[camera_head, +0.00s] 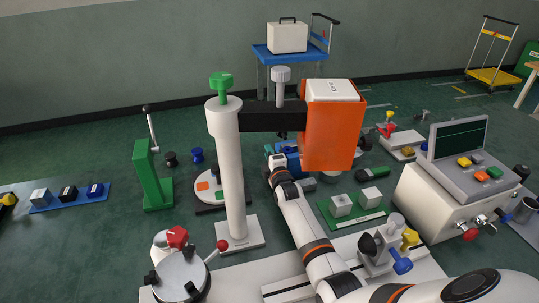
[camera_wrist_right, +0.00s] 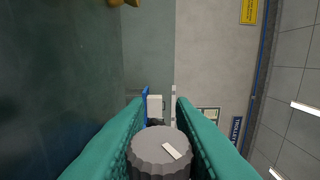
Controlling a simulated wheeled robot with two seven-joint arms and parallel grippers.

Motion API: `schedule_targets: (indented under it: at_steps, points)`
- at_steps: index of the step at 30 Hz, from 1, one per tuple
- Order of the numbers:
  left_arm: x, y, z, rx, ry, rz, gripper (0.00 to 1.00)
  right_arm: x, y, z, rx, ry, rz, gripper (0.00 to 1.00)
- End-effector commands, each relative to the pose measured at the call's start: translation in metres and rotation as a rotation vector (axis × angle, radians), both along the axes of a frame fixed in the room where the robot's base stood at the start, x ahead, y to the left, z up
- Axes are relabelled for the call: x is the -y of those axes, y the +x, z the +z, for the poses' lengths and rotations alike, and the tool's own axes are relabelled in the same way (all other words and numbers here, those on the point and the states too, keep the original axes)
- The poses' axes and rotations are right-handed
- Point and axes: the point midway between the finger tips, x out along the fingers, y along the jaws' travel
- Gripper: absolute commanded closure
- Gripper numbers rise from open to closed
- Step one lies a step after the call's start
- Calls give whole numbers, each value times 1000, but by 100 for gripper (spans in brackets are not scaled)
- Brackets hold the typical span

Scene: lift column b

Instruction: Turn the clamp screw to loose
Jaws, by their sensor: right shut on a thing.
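A dark grey knurled knob (camera_wrist_right: 158,153) with a white mark on its face sits between the green fingers of my right gripper (camera_wrist_right: 160,116) in the right wrist view. I take it for the clamp screw. The fingers are shut on its sides. In the head view my right gripper (camera_head: 275,152) is beside the white column (camera_head: 231,170), below the black cross arm (camera_head: 262,114). The knob in its grip cannot be made out there. The cross arm carries an orange block (camera_head: 332,135). My left gripper is not in view.
A pale grey knob (camera_head: 281,73) stands above the cross arm, and a green knob (camera_head: 220,82) tops the column. A green lever stand (camera_head: 153,178) is to the left. A control console (camera_head: 445,200) is to the right. A blue trolley (camera_head: 268,53) stands behind.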

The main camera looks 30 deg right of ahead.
Motion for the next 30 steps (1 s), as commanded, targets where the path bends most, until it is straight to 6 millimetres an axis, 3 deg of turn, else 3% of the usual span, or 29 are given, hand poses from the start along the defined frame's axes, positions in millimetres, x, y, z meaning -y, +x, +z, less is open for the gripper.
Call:
schedule_targets:
  at_steps: [8,21,30]
  points:
    - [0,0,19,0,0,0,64,0,0,4,-59,15,0,100]
    - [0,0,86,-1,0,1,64,1,-2,1,-359,87,-1,100]
    - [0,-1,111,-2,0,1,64,0,-3,-6,-527,133,-2,100]
